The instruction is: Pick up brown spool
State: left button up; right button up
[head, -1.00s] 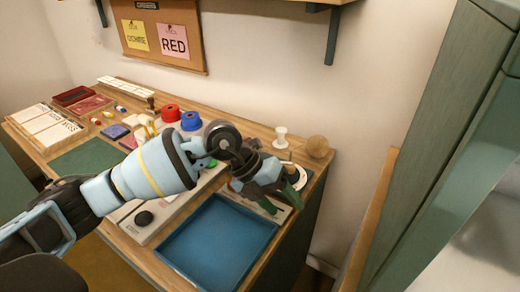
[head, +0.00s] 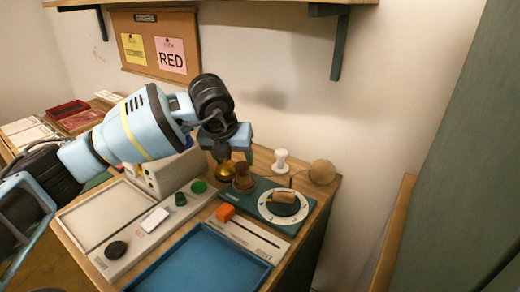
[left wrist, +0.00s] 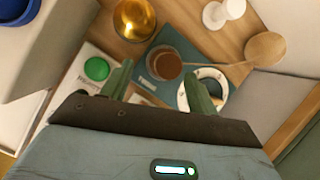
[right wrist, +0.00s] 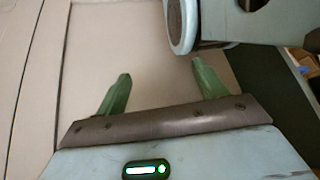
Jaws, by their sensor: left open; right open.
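The brown spool (head: 244,177) stands on the dark teal base, right of a gold ball (head: 225,171), in the head view. In the left wrist view the brown spool (left wrist: 165,64) shows from above, its round top between and beyond the fingertips. My left gripper (left wrist: 157,74) is open and empty, pointing down above it with a gap; it looks apart from the spool. My right gripper (right wrist: 161,68) is open and empty, away from the table items.
A white dial (head: 265,208) with a tan block (head: 284,197) sits to the right of the spool.

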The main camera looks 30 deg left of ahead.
aim_at(239, 166)
pick_arm(q)
jog(key=shift+s+d+x, duration=0.1)
jog(key=shift+d+x, duration=0.05)
jog(key=shift+x, duration=0.8)
jog(key=shift+s+d+x, duration=0.1)
jog(key=shift+d+x, duration=0.05)
jog(key=shift+x, duration=0.8)
jog(key=shift+d+x, duration=0.15)
jog(key=shift+x, duration=0.8)
jog(key=shift+f, duration=0.1)
jog(key=c, duration=1.1)
jog(key=shift+c, duration=0.2)
jog(key=shift+r, duration=0.45)
jog(key=v, duration=0.2)
jog(key=shift+w+r, duration=0.15)
jog(key=shift+r, duration=0.35)
jog(key=s+r, duration=0.1)
jog(key=s, duration=1.4)
jog(key=shift+s+a+b, duration=0.15)
jog(key=shift+s+b, duration=0.25)
jog(key=shift+r, duration=0.1)
